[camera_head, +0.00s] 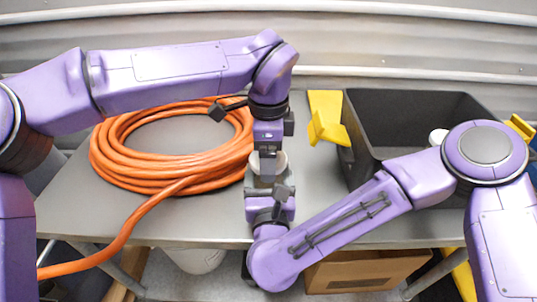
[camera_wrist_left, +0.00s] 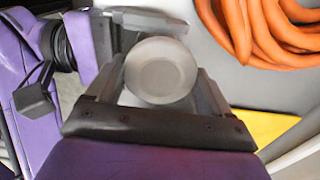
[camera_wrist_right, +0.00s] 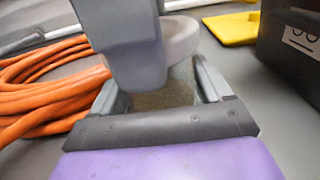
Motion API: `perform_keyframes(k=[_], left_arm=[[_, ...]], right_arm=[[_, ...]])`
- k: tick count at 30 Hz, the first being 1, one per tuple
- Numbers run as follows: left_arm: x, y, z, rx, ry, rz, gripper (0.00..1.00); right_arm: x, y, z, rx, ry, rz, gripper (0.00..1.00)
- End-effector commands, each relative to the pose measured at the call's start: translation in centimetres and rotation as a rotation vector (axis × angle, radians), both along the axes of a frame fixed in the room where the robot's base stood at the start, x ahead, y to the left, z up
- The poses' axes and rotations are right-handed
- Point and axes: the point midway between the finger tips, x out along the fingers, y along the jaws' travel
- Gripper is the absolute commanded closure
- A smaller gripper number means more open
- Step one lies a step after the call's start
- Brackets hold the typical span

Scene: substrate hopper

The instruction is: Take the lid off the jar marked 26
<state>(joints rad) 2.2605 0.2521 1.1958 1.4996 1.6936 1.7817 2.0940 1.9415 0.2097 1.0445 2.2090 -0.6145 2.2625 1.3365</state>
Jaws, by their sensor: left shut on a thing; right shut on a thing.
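The jar (camera_wrist_right: 165,96) shows in the right wrist view as a brownish, see-through body between the fingers of my right gripper (camera_wrist_right: 155,85). No number is readable on it. A round grey lid (camera_wrist_left: 160,72) fills the space between the fingers of my left gripper (camera_wrist_left: 160,80), seen from above. The left gripper is shut on the lid and the right gripper is shut on the jar. In the right wrist view the lid (camera_wrist_right: 181,38) is at the jar's top. The left gripper hides part of it, so I cannot tell whether they touch.
A coil of orange hose (camera_head: 115,165) lies left of the jar on the grey table (camera_head: 190,218). A black bin (camera_head: 352,160) with yellow parts (camera_head: 326,112) beside it stands at the right. A cardboard box (camera_head: 365,272) is below the table.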

Motion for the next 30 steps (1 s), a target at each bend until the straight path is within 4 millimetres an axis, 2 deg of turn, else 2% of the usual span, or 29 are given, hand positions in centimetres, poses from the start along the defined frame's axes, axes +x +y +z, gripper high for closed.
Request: perform_keyframes(k=[14,23,30], left_arm=[[0.0,0.0,1.7,0.0,0.0,-0.001,0.56],[0.0,0.0,1.8,-0.001,0.001,-0.001,0.56],[0.0,-0.1,5.0,-0.001,-0.002,0.001,0.56]], right_arm=[[0.0,0.0,0.1,0.0,-0.001,0.0,1.0],[0.0,0.0,0.1,0.0,-0.001,0.0,1.0],[0.0,0.0,0.0,0.0,-0.001,0.0,1.0]])
